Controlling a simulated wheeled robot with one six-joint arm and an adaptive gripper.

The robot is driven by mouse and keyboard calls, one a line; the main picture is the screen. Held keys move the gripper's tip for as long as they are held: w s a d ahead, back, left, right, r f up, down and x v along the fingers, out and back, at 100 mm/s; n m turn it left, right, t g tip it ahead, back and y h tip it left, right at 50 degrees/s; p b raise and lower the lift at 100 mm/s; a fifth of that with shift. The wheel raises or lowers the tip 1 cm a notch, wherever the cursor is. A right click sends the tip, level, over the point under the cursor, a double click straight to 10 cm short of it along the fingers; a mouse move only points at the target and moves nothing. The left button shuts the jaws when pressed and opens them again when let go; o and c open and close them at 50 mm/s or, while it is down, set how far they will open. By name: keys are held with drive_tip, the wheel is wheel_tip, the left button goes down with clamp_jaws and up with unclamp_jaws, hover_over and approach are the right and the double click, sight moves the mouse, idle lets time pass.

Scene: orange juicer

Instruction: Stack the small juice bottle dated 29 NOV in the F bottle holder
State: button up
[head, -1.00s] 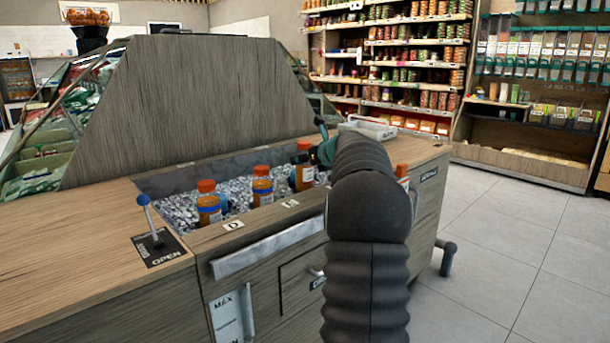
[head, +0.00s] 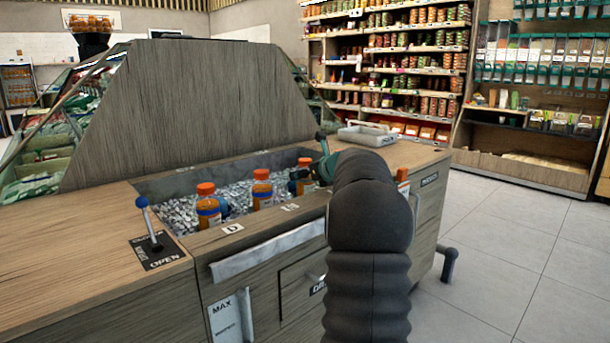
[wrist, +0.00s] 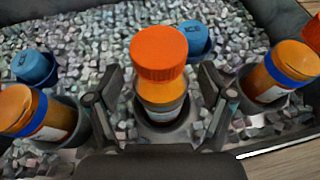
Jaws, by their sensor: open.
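A small orange juice bottle (wrist: 158,55) with an orange cap stands upright in a round dark holder (wrist: 160,135) in the wrist view. My gripper (wrist: 160,108) is open, with one finger on each side of this bottle, apparently clear of it. In the head view the same bottle (head: 305,162) is the rightmost in the ice trough, partly behind my gripper (head: 308,178). Two similar bottles (head: 208,206) (head: 262,188) stand to its left. I cannot read any date. The letter tag at this holder is hidden; a D tag (head: 232,227) shows by the leftmost bottle.
Neighbouring bottles (wrist: 28,112) (wrist: 280,72) flank the gripper in the wrist view. Blue caps or cups (wrist: 35,68) (wrist: 197,38) sit in the ice. Another bottle (head: 402,180) stands right of my arm. A grey tray (head: 366,135) and a lever (head: 148,222) are on the counter.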

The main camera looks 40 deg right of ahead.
drive_tip(key=v, duration=1.1)
drive_tip(key=shift+s+r, duration=0.1)
drive_tip(key=shift+s, duration=0.2)
